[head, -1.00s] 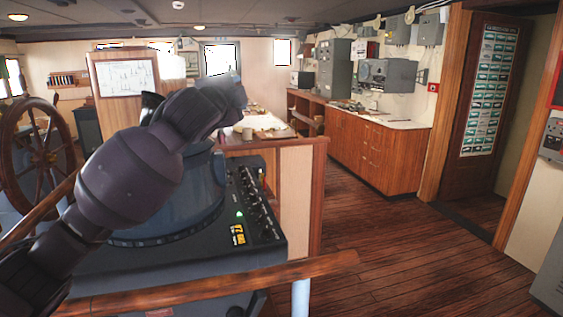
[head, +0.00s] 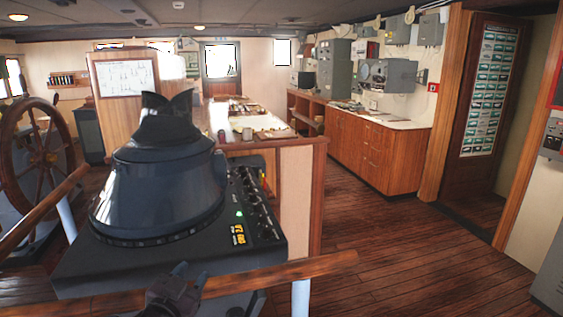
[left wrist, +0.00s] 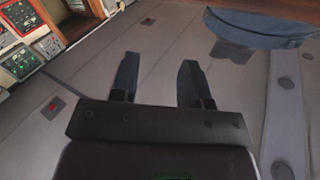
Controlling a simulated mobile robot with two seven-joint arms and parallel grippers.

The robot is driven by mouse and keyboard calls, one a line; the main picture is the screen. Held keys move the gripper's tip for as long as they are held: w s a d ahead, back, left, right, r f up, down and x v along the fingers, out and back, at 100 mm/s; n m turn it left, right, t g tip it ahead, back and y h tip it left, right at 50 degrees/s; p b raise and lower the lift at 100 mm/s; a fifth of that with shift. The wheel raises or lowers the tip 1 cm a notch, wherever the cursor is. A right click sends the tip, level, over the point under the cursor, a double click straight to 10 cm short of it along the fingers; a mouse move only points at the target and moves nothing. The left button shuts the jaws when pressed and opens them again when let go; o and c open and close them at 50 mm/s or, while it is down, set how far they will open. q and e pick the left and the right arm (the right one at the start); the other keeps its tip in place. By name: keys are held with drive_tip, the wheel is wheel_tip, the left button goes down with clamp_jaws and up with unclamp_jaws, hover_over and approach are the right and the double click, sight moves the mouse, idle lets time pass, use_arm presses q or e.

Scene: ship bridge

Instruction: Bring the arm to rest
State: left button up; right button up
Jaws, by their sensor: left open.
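My left gripper (head: 190,278) shows at the bottom of the head view, low in front of the radar console (head: 85,270) and by the wooden handrail (head: 300,271). In the left wrist view its two fingers (left wrist: 157,75) stand apart with nothing between them, so it is open and empty. Beyond the fingers is a grey riveted surface (left wrist: 90,75). The rest of my left arm is out of the head view. My right gripper is in neither view.
The console carries a dark radar hood (head: 160,195). A wooden ship's wheel (head: 40,150) stands at the left. A wooden cabinet (head: 375,152) lines the back right. The plank floor (head: 400,255) at the right is clear.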

use_arm(q)
drive_tip(key=s+a+f+n+g+y, duration=0.2)
drive_tip(key=s+a+f, duration=0.2)
drive_tip(key=s+f, duration=0.8)
drive_tip(key=s+a+f+n+g+y, duration=0.2)
drive_tip(key=s+a+f+n+g, duration=0.1)
drive_tip(key=s+f, duration=0.9)
drive_tip(key=shift+s+a+g+y, duration=0.3)
drive_tip(key=shift+s+a, duration=0.3)
drive_tip(key=shift+s, duration=0.3)
